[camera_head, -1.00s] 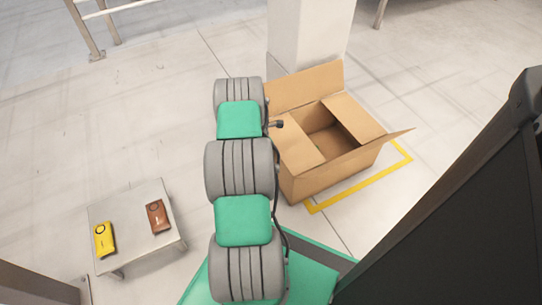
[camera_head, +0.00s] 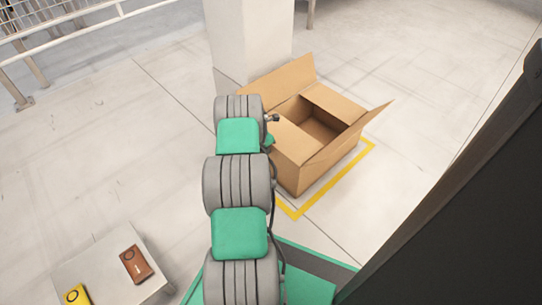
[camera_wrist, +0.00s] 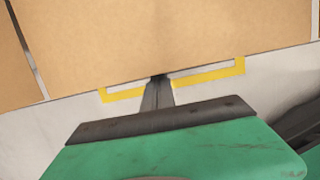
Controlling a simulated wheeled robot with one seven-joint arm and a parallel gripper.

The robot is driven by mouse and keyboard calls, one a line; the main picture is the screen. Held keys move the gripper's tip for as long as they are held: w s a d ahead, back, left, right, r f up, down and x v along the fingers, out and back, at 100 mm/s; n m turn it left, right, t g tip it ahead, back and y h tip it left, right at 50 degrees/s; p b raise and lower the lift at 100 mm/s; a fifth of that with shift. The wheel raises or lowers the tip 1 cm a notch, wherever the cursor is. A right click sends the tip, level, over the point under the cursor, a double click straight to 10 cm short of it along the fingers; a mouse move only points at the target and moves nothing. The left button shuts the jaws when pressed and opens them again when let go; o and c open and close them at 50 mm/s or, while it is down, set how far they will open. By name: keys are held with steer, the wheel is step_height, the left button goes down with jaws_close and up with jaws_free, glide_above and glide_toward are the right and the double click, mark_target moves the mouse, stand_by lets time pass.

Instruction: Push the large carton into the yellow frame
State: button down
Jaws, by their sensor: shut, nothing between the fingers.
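The large open-topped cardboard carton (camera_head: 325,166) stands upright beside the white pillar, its flaps spread. The yellow frame (camera_head: 335,184) is tape on the floor; its strips show along the carton's near and right sides, with narrow floor gaps, and the far side is hidden. In the wrist view the carton (camera_wrist: 190,38) fills the top, and pieces of the yellow frame (camera_wrist: 215,77) show below its edge. My gripper (camera_wrist: 159,79) is shut and empty, its tip at the carton's lower edge in the picture; I cannot tell if it touches. My arm hides it in the head view.
The white pillar (camera_head: 252,40) stands close behind the carton. A low table (camera_head: 100,262) at lower left holds a brown item (camera_head: 136,264) and a yellow item (camera_head: 76,295). A white railing (camera_head: 60,42) is at upper left. Floor right of the carton is clear.

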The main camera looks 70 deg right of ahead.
steer(key=shift+w, duration=0.1)
steer(key=w+a+r+m+t+p, duration=0.15)
steer(key=w+a+r+p, duration=0.6)
steer(key=r, duration=0.85)
steer(key=w+a+r+m+p, duration=0.2)
steer(key=w+a+r+p, duration=0.2)
steer(key=a+r+p, duration=0.65)
steer(key=w+a+r+m+t+p, duration=0.15)
steer(key=w+a+r+p, duration=0.6)
steer(key=r, duration=1.25)
steer(key=s+a+r+m+y+p, duration=0.15)
steer(key=a+r+p, duration=0.25)
steer(key=a+r, duration=0.45)
steer(key=s+a+r+m+p, duration=0.2)
steer(key=a+r+p, duration=0.1)
steer(key=a+r, duration=0.55)
steer(key=s+a+r+m+p, duration=0.2)
steer(key=s+a+r+p, duration=0.3)
steer(key=a, duration=0.2)
steer(key=s+a+r+m+t+y+p, duration=0.1)
steer(key=s+a+r+m+p, duration=0.1)
steer(key=s+a+r+p, duration=0.2)
steer(key=a+r, duration=0.2)
steer(key=a, duration=0.2)
steer(key=shift+s+r+m+p, duration=0.3)
steer(key=shift+s+m+p, duration=0.05)
steer(key=shift+p, duration=0.05)
